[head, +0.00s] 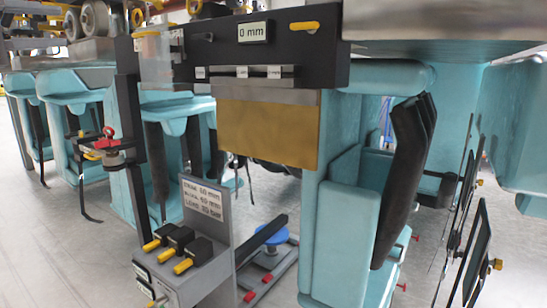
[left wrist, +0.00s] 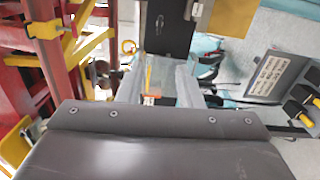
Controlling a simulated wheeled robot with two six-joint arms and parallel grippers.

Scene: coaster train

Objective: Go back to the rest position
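My left gripper (left wrist: 160,85) shows in the left wrist view. Its two pale grey fingers stand apart, with a gap between them. Nothing is seen held in the gap; a yellow strip and a small orange piece show through it, seemingly farther off. The dark wrist body fills the bottom of that view. In the head view I cannot clearly pick out the left gripper from the machinery at the left. My right gripper shows in neither view.
A black panel (head: 312,60) reading "0 mm" carries a brass plate (head: 268,130). A grey console (head: 215,230) with yellow-tipped levers stands below; it also shows in the left wrist view (left wrist: 268,80). Teal seats (head: 345,240) stand around. Red posts (left wrist: 62,60) are close at left. Floor shows at lower left.

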